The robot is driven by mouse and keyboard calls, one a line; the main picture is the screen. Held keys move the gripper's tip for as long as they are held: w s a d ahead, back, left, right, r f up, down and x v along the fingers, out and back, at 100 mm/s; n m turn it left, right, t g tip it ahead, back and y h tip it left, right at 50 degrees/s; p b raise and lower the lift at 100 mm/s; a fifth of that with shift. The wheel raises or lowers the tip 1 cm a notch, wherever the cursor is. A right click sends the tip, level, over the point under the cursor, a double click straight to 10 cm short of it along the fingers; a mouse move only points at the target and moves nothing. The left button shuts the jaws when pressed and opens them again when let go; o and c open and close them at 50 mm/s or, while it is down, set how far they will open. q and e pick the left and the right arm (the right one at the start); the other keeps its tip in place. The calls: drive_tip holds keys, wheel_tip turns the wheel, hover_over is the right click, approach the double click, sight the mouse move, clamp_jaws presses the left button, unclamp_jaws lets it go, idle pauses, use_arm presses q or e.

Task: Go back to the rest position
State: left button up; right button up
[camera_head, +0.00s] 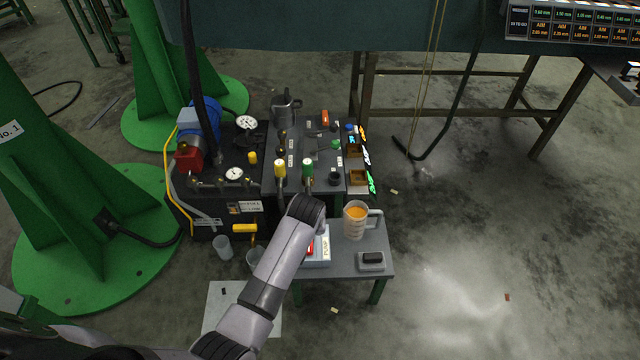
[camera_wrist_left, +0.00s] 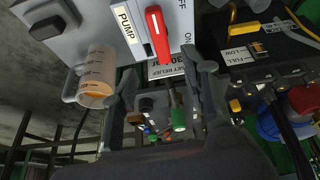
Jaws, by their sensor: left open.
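My left arm comes in from the bottom left in the head view, and its wrist is over the small grey table (camera_head: 378,248). Its gripper is hidden there behind the arm. In the left wrist view my left gripper (camera_wrist_left: 164,85) is open, its two fingers apart with nothing held between them. The pump switch box (camera_wrist_left: 88,30) with its red lever (camera_wrist_left: 157,32) is just beyond the fingers, and the lever is apart from them. The red lever also shows beside the arm in the head view (camera_head: 310,248). My right gripper is in neither view.
A measuring jug with orange liquid (camera_head: 355,222) and a small dark-topped box (camera_head: 371,259) stand on the small table. The black machine (camera_head: 320,150) with valves and gauges is behind. Green columns (camera_head: 75,190) stand at the left.

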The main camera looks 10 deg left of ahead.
use_arm(q)
drive_tip(key=s+a+f+m+g, duration=0.1)
drive_tip(key=s+a+f+m, duration=0.1)
drive_tip(key=s+f, duration=0.5)
drive_tip(key=s+a+f+m+h, duration=0.1)
drive_tip(key=s+f+m, duration=0.15)
drive_tip(key=s, duration=0.95)
drive_tip(key=s+a+f+m+g, duration=0.1)
drive_tip(key=s+a+f, duration=0.1)
drive_tip(key=s+f, duration=0.55)
drive_tip(key=s+a+g+p, duration=0.1)
drive_tip(key=s+a+p, duration=0.1)
drive_tip(key=s+p, duration=1.4)
drive_tip(key=s, duration=0.3)
drive_tip(key=shift+s+a+r, duration=0.3)
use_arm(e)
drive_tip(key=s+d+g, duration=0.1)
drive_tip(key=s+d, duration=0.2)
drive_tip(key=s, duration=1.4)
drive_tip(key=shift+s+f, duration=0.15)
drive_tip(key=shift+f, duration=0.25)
